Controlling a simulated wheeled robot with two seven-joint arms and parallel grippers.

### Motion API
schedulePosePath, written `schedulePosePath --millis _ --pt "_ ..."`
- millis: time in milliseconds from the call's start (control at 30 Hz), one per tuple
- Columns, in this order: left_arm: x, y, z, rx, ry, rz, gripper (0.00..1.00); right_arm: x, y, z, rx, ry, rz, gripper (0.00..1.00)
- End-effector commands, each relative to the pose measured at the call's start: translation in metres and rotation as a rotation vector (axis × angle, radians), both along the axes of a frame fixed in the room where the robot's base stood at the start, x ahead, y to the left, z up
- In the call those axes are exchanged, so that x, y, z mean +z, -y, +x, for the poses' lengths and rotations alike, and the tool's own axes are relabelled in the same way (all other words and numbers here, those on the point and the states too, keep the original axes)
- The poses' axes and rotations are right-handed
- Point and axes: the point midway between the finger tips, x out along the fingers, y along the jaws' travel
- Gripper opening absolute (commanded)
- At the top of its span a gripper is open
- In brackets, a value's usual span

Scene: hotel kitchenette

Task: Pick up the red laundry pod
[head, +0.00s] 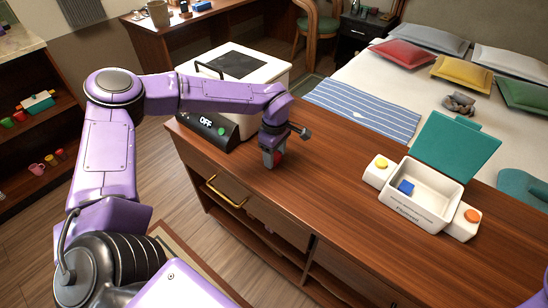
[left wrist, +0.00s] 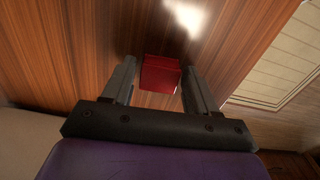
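The red laundry pod (left wrist: 160,74) is a small red block on the brown wooden counter. In the left wrist view it sits between the two fingers of my left gripper (left wrist: 160,84), with a gap showing on either side near the fingers. In the head view only a bit of red (head: 279,155) shows, as my left gripper (head: 272,160) covers most of it. The gripper points down close to the counter top and is open around the pod. My right gripper is not in view.
A white box with a teal lid (head: 428,207) stands right on the counter (head: 330,190), holding a blue block (head: 406,187). A black "OFF" panel (head: 208,128) is left of my gripper. A blue striped cloth (head: 362,110) lies behind. The counter between gripper and box is clear.

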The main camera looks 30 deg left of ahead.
Motion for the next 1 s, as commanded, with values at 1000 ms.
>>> schedulePosePath --millis 1000 --pt "0.098 0.031 -0.064 -0.004 0.004 -0.001 0.17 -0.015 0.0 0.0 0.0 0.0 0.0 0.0"
